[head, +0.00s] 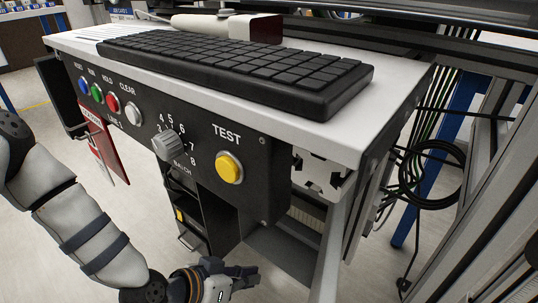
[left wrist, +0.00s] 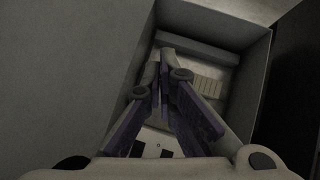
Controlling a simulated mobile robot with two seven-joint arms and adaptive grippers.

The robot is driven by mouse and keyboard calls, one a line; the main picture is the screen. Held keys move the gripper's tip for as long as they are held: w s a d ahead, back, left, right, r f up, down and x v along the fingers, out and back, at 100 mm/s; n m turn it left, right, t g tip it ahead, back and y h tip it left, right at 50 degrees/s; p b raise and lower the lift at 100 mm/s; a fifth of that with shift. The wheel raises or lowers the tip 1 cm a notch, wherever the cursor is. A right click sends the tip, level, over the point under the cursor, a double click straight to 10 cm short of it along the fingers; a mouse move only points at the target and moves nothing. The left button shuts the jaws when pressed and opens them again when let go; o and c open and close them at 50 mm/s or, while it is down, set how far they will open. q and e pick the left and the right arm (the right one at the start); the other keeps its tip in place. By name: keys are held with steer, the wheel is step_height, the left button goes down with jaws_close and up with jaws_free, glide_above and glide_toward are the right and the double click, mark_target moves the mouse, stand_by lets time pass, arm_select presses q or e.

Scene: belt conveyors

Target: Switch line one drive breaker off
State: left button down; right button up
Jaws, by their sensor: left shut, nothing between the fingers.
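My left gripper (head: 246,277) is low in the head view, below the dark control panel, with its fingers pointing right. In the left wrist view its fingers (left wrist: 168,60) are together and empty, reaching into an open grey box (left wrist: 258,70). Inside that box, just right of the fingertips, is a row of pale, narrow modules (left wrist: 207,86) that look like breakers. The fingers hide part of the row, and I cannot tell whether they touch it. No label or lever position is readable. My right gripper is not in view.
The control panel (head: 262,190) has a yellow TEST button (head: 229,168), a grey selector knob (head: 168,145) and several small buttons. A black keyboard (head: 235,65) lies on the white console top (head: 405,95). Black cables (head: 430,175) hang at the right. The box walls closely surround the fingers.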

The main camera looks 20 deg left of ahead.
arm_select(q)
steer(key=w+a+r+t, duration=0.3)
steer(key=w+r, duration=0.4)
steer(key=r, duration=0.2)
steer(key=w+a+r+m+t, duration=0.1)
steer(key=w+a+r+t, duration=0.2)
steer(key=w+r, duration=0.4)
step_height(320, 180, up, 3)
steer(key=shift+w+a+f+m+t, duration=0.1)
steer(key=shift+w+a+m+t, duration=0.2)
steer(key=shift+a, duration=0.45)
steer(key=shift+s, duration=0.1)
steer(key=b+x, duration=0.2)
steer(key=x, duration=0.8)
steer(key=shift+b, duration=0.4)
steer(key=shift+a, duration=0.1)
steer(key=shift+s+f+t+b, duration=0.15)
steer(key=shift+f+t+b, duration=0.05)
steer(key=shift+t+b, duration=0.35)
